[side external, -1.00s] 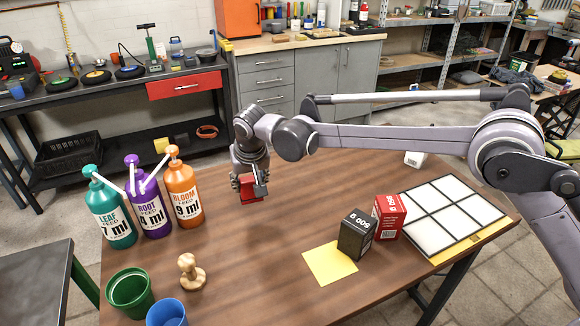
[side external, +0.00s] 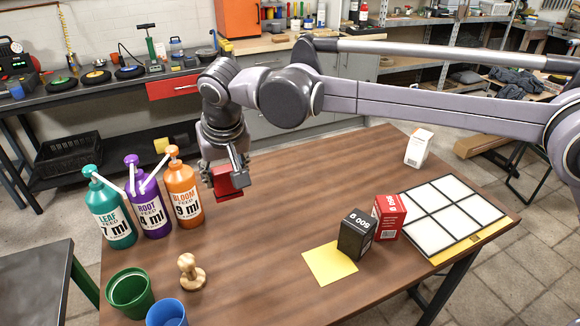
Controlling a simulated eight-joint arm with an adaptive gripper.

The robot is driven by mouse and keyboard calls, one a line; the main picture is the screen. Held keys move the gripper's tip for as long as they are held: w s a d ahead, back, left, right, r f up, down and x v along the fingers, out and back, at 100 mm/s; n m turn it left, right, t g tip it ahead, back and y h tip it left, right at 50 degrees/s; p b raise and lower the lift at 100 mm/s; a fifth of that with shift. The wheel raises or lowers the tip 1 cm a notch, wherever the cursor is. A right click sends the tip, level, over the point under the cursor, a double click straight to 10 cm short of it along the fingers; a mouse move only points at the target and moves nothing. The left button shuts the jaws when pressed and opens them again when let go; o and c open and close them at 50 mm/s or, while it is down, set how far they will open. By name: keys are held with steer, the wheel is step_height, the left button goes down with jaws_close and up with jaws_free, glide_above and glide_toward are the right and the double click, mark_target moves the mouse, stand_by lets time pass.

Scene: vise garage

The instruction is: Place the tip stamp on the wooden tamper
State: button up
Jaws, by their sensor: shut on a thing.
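My gripper (side external: 224,172) is shut on a small red block (side external: 229,183), which looks to be the tip stamp. It holds the block above the table, just right of the orange bottle in the picture. The fingers hide part of the block. The wooden tamper (side external: 190,272) is a pale, turned wooden piece with a round knob on top and a wider base. It stands upright on the table, below and to the left of my gripper in the picture, with nothing on it.
Teal (side external: 109,212), purple (side external: 148,208) and orange (side external: 183,195) pump bottles stand close at left. Green (side external: 131,293) and blue (side external: 167,313) cups are near the tamper. Black (side external: 355,235), red (side external: 389,217) and white (side external: 418,148) boxes and a tile panel (side external: 451,213) lie right. The table middle is clear.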

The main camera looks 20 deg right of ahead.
steer(key=s+a+f, duration=0.1)
steer(key=a+f, duration=0.1)
steer(key=a, duration=0.2)
steer(key=s+a+f, duration=0.1)
steer(key=a+f, duration=0.2)
steer(key=s+a+f, duration=0.1)
steer(key=a+f, duration=0.1)
steer(key=a, duration=0.2)
steer(key=shift+a+f, duration=0.25)
steer(key=shift+a, duration=0.1)
steer(key=shift+f, duration=1.6)
steer(key=shift+f, duration=0.15)
steer(key=o, duration=1.1)
steer(key=shift+o, duration=0.2)
